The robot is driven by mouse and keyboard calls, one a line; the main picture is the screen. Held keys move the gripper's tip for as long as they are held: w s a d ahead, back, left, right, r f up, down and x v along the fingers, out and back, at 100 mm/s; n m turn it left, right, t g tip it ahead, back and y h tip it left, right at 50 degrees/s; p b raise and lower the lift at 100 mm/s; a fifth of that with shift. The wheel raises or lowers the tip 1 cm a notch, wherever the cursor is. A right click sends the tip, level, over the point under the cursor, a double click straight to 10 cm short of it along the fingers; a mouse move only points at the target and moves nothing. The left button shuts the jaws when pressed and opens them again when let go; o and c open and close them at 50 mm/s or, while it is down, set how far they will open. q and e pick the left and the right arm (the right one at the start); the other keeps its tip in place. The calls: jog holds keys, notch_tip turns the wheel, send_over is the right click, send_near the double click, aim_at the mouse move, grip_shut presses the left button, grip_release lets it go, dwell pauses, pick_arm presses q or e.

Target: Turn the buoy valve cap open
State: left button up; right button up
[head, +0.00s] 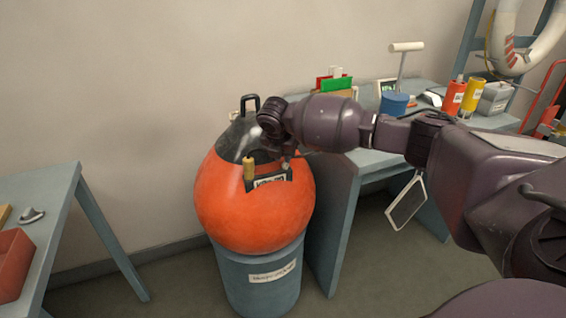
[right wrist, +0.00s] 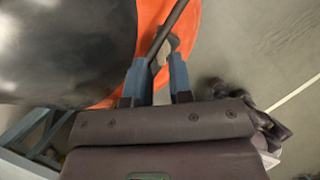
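The large orange buoy (head: 250,212) has a glossy black top (head: 238,138) with a black loop handle (head: 250,103). A tan upright cylinder (head: 248,170) stands on its front beside a small label plate. My right gripper (head: 284,158) reaches over the buoy's upper right; my wrist hides part of the black top. In the right wrist view, my two blue-grey fingers (right wrist: 160,72) are apart. A small greyish lobed piece (right wrist: 168,48), perhaps the valve cap, and a dark rod (right wrist: 168,32) show at the fingertips against the orange. Contact cannot be told. My left gripper is out of view.
The buoy rests on a blue-grey cylindrical stand (head: 262,287). A workbench (head: 352,160) with a blue tub (head: 394,103), bottles and boxes stands close on the right. Another table (head: 52,195) is at the left. Floor shows between the left table and the stand.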

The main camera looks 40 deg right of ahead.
jog(key=shift+b+x, duration=0.3)
jog(key=shift+x, duration=1.35)
jog(key=shift+r, duration=0.1)
jog(key=shift+c, duration=0.3)
grip_shut()
